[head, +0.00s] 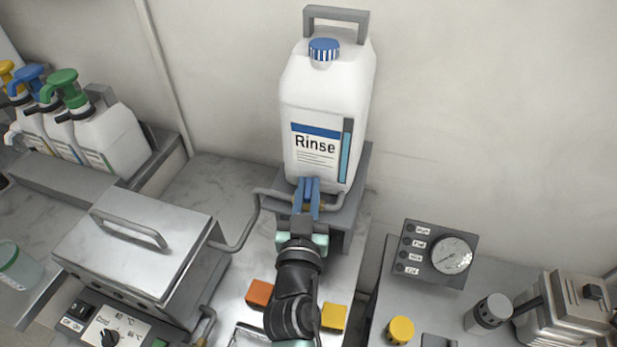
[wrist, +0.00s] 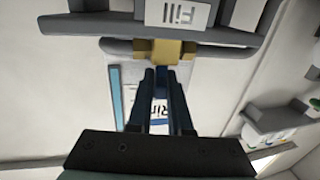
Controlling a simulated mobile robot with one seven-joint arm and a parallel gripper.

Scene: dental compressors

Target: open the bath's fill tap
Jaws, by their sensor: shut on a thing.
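The fill tap shows in the wrist view as a brass body (wrist: 160,52) on a grey pipe, below a plate marked "Fill" (wrist: 180,14). A dark blue lever (wrist: 161,84) extends from the brass body between my fingers. My gripper (head: 307,186) is shut on this lever, in front of the Rinse canister; its blue fingers also show in the wrist view (wrist: 161,76). In the head view my fingers hide most of the tap. The bath (head: 140,245) is a steel box with a closed, handled lid at the left.
The white Rinse canister (head: 325,110) stands on a grey stand (head: 347,215) behind my gripper. A bent pipe (head: 245,235) runs between tap and bath. Orange (head: 260,292) and yellow (head: 334,317) blocks flank my arm. A gauge panel (head: 435,254) stands at the right.

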